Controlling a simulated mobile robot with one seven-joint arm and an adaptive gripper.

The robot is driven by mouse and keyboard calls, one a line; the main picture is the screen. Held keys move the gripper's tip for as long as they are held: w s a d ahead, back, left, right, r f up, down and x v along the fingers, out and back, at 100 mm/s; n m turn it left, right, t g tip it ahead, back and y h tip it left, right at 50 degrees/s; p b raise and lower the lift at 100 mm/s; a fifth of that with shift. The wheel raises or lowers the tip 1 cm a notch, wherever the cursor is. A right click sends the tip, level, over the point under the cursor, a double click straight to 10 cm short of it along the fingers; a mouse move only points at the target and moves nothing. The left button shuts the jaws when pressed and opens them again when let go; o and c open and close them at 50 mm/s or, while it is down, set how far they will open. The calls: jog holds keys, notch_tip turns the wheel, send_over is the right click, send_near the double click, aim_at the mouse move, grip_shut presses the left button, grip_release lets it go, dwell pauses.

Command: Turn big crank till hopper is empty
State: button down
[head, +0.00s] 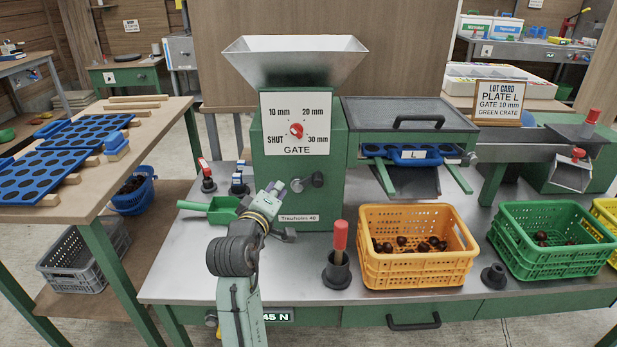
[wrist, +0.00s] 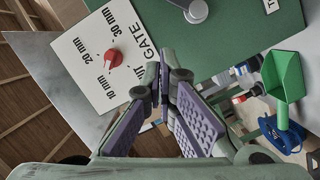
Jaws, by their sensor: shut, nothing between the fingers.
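The metal hopper (head: 296,62) sits on top of the green machine (head: 262,185). Its visible inner wall is bare; its bottom is hidden. The white gate dial (head: 318,105) has a red knob (head: 296,130), also seen in the wrist view (wrist: 113,58). A dark round hub with a short stub (head: 317,180) is on the front below the dial; it shows as a grey stub in the wrist view (wrist: 196,11). I cannot tell whether it is the big crank. My gripper (head: 279,187) is shut and empty in front of the machine, left of the hub, its fingertips (wrist: 163,82) together.
A red-handled tool (head: 340,235) stands in a black holder. A yellow crate (head: 415,273) and green crate (head: 553,262) hold chestnuts. A green scoop (head: 222,210) lies left of my gripper. The blue plate L (head: 385,152) sits in the sorting unit. Bare bench lies at front left.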

jog(key=p, duration=0.3)
send_over(307, 185)
jog(key=a+f+v, duration=0.1)
jog(key=v, duration=0.4)
jog(key=f, duration=0.2)
jog(key=shift+d+f+p, duration=0.2)
jog(key=shift+d+p, duration=0.1)
jog(key=shift+d, duration=0.1)
jog(key=shift+w+d+f, duration=0.1)
